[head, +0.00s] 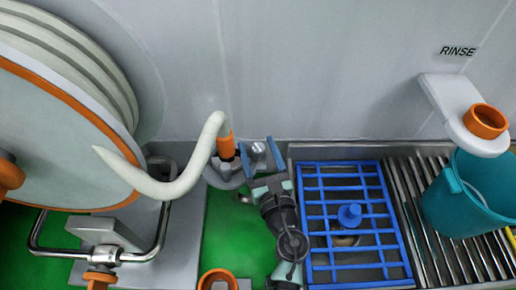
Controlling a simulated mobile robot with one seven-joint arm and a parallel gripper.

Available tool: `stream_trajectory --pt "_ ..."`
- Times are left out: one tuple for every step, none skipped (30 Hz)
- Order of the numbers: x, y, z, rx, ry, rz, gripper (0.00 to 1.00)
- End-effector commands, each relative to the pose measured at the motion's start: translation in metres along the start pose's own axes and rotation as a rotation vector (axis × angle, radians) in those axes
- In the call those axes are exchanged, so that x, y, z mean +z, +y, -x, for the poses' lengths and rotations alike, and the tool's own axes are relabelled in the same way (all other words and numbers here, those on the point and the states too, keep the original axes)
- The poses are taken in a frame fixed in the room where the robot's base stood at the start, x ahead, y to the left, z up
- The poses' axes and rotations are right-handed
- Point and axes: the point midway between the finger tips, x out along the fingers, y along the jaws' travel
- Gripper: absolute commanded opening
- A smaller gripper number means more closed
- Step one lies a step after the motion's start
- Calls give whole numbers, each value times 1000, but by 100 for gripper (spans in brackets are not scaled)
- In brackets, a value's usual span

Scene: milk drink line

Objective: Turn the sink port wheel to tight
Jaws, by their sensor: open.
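My gripper (259,155) is open at the back edge of the counter, left of the blue rack. Its blue-grey fingers stand on either side of a small shiny rounded metal part. Just left of it is a grey round fitting (222,178), into which the orange end (226,147) of a pale hose (180,188) runs. I cannot tell for sure which part is the sink port wheel, or whether a finger touches the fitting. My wrist hides part of this area.
A blue grid rack (318,222) with a blue knob (349,214) lies to the right. Beyond it are a slatted metal drainer and a teal bucket (458,205) under the orange-ringed rinse spout (485,121). A large round orange-rimmed vessel (65,150) fills the left. An orange ring (217,278) shows at the bottom.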

Motion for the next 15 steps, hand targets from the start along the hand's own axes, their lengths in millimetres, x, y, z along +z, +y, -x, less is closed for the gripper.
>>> stream_trajectory --pt "0 0 0 0 0 0 71" --pt "0 0 0 0 0 0 69" --pt "0 0 0 0 0 0 62" --pt "0 0 0 0 0 0 57" --pt "0 0 0 0 0 0 51" --pt "0 0 0 0 0 0 44" --pt "0 0 0 0 0 0 39" --pt "0 0 0 0 0 0 33" --pt "0 0 0 0 0 0 26" --pt "0 0 0 0 0 0 21" --pt "0 0 0 0 0 0 15" --pt "0 0 0 0 0 0 8" --pt "0 0 0 0 0 0 3" --pt "0 0 0 0 0 0 0" --pt "0 0 0 0 0 0 0"
